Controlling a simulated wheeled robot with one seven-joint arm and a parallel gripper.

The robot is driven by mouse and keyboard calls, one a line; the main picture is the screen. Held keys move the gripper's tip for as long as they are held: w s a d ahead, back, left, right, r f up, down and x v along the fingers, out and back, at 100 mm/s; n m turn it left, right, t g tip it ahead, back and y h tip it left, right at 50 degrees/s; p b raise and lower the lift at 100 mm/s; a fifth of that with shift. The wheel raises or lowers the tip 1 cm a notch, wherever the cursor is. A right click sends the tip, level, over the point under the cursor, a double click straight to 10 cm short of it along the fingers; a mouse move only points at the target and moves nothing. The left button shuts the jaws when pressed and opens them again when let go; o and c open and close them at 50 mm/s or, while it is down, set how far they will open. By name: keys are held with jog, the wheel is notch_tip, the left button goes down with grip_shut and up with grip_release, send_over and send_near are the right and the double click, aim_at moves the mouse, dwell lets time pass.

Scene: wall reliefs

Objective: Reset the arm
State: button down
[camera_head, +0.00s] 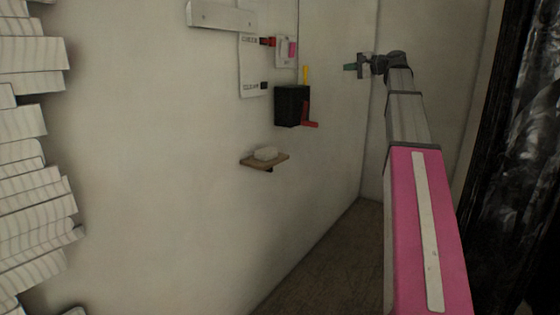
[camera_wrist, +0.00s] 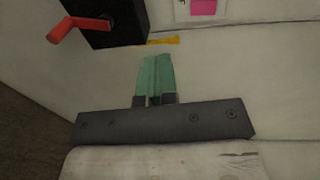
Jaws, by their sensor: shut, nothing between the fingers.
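My gripper (camera_head: 349,67) is at the end of my raised arm, in the upper middle right of the head view. Its green fingers point left toward the wall with the fixtures. In the wrist view my gripper (camera_wrist: 154,62) shows its two green fingers side by side, shut and with nothing between them. In the head view the gripper appears to the right of a black box (camera_head: 291,106) with a red crank handle (camera_head: 310,124). The wrist view shows the same black box and red handle at its upper left, apart from the fingers.
A yellow piece (camera_head: 306,74) stands above the black box. A switch plate with a pink part (camera_head: 292,49) and a white panel (camera_head: 252,75) are higher on the wall. A small shelf (camera_head: 247,161) bears a pale block (camera_head: 265,153). Dark curtain-like material (camera_head: 520,140) hangs at right.

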jog(key=s+a+f+n+g+h, duration=0.1)
jog(key=s+a+f+h, duration=0.1)
jog(key=f, duration=1.2)
jog(key=s+a+f+g+h, duration=0.2)
jog(key=f, duration=1.3)
jog(key=s+a+f+n+g+h, duration=0.1)
jog(key=s+a+f+h, duration=0.2)
jog(key=f, duration=1.1)
jog(key=s+f+n+g+h, duration=0.2)
jog(key=s+f+g+h, duration=0.1)
jog(key=s+f, duration=0.9)
jog(key=s+f+n+g+h, duration=0.2)
jog(key=s+f+n+h, duration=0.1)
jog(key=s+f, duration=0.9)
notch_tip(320, 180, down, 4)
jog(key=shift+a+f+g+h, duration=0.2)
jog(key=shift+a+g+h, duration=0.1)
jog(key=shift+g, duration=0.1)
